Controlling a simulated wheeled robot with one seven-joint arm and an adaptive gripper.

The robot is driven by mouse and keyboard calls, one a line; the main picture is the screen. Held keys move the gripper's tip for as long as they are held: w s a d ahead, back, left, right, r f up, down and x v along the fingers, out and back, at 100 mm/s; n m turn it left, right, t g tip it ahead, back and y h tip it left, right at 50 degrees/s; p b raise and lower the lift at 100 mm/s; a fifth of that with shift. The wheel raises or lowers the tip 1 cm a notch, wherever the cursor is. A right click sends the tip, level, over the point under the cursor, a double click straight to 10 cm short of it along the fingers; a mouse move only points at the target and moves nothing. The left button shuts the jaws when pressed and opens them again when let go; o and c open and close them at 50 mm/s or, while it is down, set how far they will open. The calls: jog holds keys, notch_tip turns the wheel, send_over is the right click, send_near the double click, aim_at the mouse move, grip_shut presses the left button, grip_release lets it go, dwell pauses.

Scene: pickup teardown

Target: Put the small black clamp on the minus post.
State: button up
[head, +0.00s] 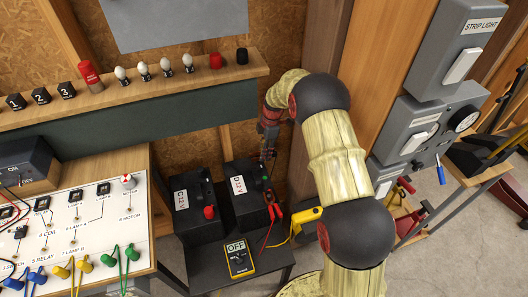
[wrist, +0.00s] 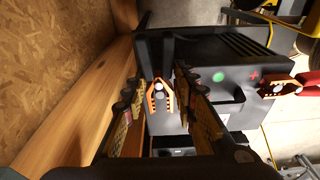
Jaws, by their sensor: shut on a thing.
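The small black clamp shows in the wrist view as a pair of copper-coloured jaws (wrist: 161,98) between my fingers; its body is mostly hidden. My gripper (wrist: 158,88) is shut on it, with one finger on each side. A silver minus post (wrist: 158,87) shows between the copper jaws, over the end of the black battery (wrist: 200,62). I cannot tell whether the jaws touch the post or hang above it. In the head view my gripper (head: 267,150) is at the far end of the battery marked D 12V (head: 239,186); the clamp is too small to make out there.
A red clamp (wrist: 287,86) is at the battery's plus end. A battery marked C 12V (head: 182,198) stands to the left, and a yellow multimeter (head: 238,259) lies in front. A wooden post (wrist: 80,100) and wall are close beside my gripper. A shelf (head: 130,97) runs above left.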

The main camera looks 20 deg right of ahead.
jog(key=shift+f+b, duration=0.45)
jog(key=shift+f, duration=0.4)
dwell(0.3)
jog(key=o, duration=1.2)
jog(key=shift+o, duration=0.2)
